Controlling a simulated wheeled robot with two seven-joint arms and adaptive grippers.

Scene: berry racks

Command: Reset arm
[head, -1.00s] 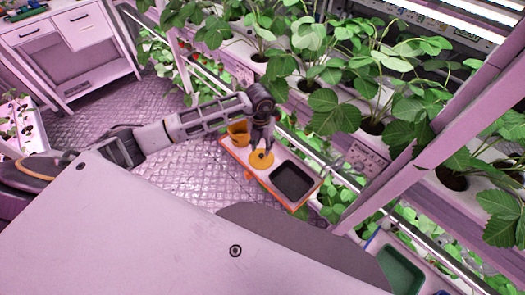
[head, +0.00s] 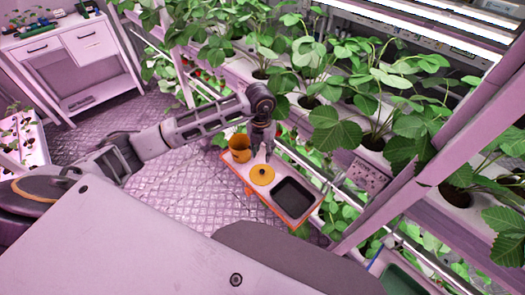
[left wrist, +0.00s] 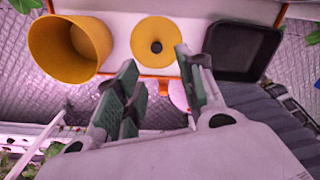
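My left gripper (head: 262,152) hangs from the arm above the tray, just behind the yellow lid in the head view. In the left wrist view its two green-padded fingers (left wrist: 158,88) are apart with nothing held between them. The yellow round lid (head: 262,175) with a dark knob lies on the tray (head: 246,167). It also shows in the left wrist view (left wrist: 157,31), beyond the fingertips. An orange-yellow cup (head: 239,148) stands at the tray's left end. A dark square container (head: 294,198) sits at its right end. My right gripper is not in view.
Plant racks (head: 365,176) with leafy strawberry plants stand close behind and right of the tray. A white drawer cabinet (head: 90,43) is at the far left. The patterned floor (head: 175,185) left of the tray is clear.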

